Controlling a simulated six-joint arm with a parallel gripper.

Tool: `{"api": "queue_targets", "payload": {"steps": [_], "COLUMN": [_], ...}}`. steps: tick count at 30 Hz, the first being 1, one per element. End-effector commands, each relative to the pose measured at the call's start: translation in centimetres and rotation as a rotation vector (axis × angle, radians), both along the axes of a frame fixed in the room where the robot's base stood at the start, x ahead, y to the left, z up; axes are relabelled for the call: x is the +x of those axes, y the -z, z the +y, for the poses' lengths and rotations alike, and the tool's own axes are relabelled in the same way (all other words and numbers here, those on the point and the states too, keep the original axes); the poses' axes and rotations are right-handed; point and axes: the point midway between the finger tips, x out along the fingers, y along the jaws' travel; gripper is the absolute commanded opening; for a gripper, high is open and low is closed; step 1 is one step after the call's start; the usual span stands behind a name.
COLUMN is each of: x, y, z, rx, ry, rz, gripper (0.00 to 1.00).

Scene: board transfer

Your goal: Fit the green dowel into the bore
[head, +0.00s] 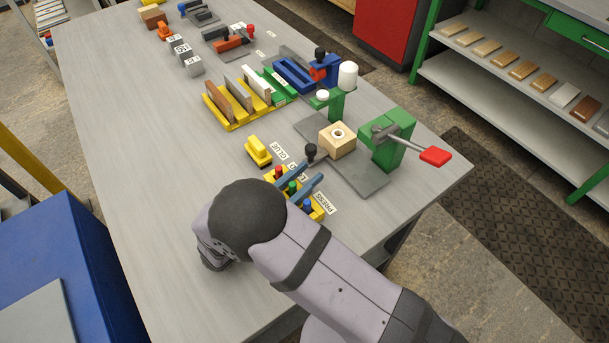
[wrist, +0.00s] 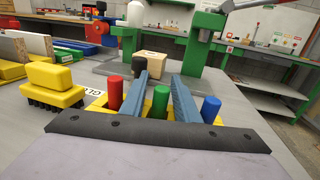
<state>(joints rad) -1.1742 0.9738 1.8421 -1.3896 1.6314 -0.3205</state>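The green dowel (head: 292,187) stands upright in a yellow rack (head: 318,214), between a red dowel (head: 278,172) and a blue dowel (head: 308,205). My gripper (head: 320,169) is low over the rack with its two blue fingers apart. In the wrist view the green dowel (wrist: 160,103) shows between the fingers, with gaps on both sides. The red dowel is left of the left finger and the blue one right of the right finger. The bore (head: 338,133) is a round hole in the top of a pale wooden block (head: 339,146) beyond the rack.
A green press with a red-handled lever (head: 390,140) stands right beside the block on a grey plate. A black knob (head: 311,152) rises near the fingertips. A yellow brush (head: 258,151) and a yellow board rack (head: 235,122) lie left. The table's left side is clear.

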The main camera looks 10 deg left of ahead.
Motion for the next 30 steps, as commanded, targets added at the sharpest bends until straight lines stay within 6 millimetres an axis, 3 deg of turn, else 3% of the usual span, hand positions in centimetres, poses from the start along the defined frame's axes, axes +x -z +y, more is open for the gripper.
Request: {"api": "queue_targets", "payload": {"steps": [14, 20, 27, 30], "x": [0.0, -2.2, -6.3, -6.3], "y": [0.1, 0.1, 0.2, -2.2], "z": [0.1, 1.6, 4.3, 4.2], "rx": [0.002, 0.003, 0.002, 0.006], "ry": [0.000, -0.004, -0.005, 0.001], "rz": [-0.001, -0.001, -0.001, -0.002], "gripper": [0.31, 0.31, 0.31, 0.31]}}
